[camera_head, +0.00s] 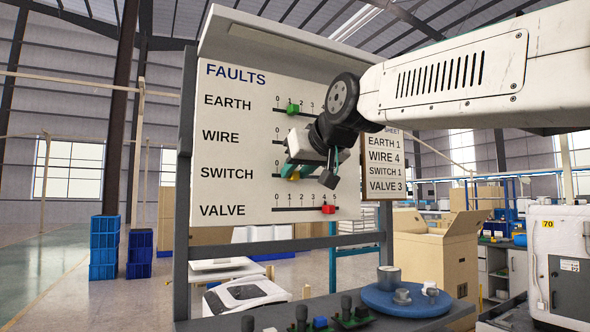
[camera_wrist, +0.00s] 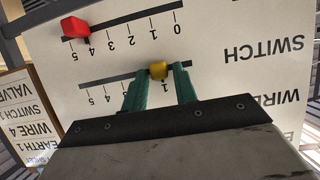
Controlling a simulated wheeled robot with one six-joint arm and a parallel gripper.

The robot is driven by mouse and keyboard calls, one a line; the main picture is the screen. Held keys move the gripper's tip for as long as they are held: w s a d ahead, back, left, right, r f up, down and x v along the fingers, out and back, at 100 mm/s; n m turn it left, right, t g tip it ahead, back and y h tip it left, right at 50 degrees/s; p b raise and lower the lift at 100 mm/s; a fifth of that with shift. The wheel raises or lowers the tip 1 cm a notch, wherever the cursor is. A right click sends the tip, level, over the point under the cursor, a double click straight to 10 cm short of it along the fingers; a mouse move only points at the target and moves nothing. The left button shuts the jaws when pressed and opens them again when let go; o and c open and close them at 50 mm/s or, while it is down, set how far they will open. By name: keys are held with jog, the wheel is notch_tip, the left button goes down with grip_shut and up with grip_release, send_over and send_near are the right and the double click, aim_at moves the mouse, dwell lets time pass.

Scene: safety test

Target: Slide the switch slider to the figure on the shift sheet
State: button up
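The yellow switch slider (camera_wrist: 158,71) sits near the 1 on the SWITCH scale; part of it also shows in the head view (camera_head: 294,176). My gripper (camera_wrist: 160,74) is at the slider, with one green finger on each side of it. The fingers stand apart, with narrow gaps seeming to show beside the slider; I cannot tell whether either touches it. In the head view my gripper (camera_head: 312,172) covers part of the SWITCH row. The shift sheet (camera_head: 384,163) on the right reads EARTH 1, WIRE 4, SWITCH 1, VALVE 3.
On the FAULTS board (camera_head: 231,142), the green earth slider (camera_head: 293,109) is near 1. The red valve slider (camera_head: 329,209) is between 4 and 5. My arm hides the wire slider.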

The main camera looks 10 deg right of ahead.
jog(key=shift+o, duration=0.6)
jog(key=v, duration=0.7)
jog(key=shift+s, duration=0.3)
jog(key=shift+d+r, duration=0.15)
notch_tip(320, 180, down, 12)
jog(key=s+d+g+h, duration=0.1)
jog(key=s+g, duration=0.2)
jog(key=s+d+f+m+g+h, duration=0.1)
jog(key=s+d+f+m+g, duration=0.1)
jog(key=s+d+f+g, duration=0.2)
jog(key=s+d+f+m+g+h, duration=0.2)
jog(key=s+d+f, duration=0.8)
jog(key=s+f, duration=1)
notch_tip(320, 180, down, 7)
jog(key=shift+s+r+g+h, duration=0.15)
jog(key=shift+r+g+h, duration=0.15)
jog(key=shift+g, duration=0.9)
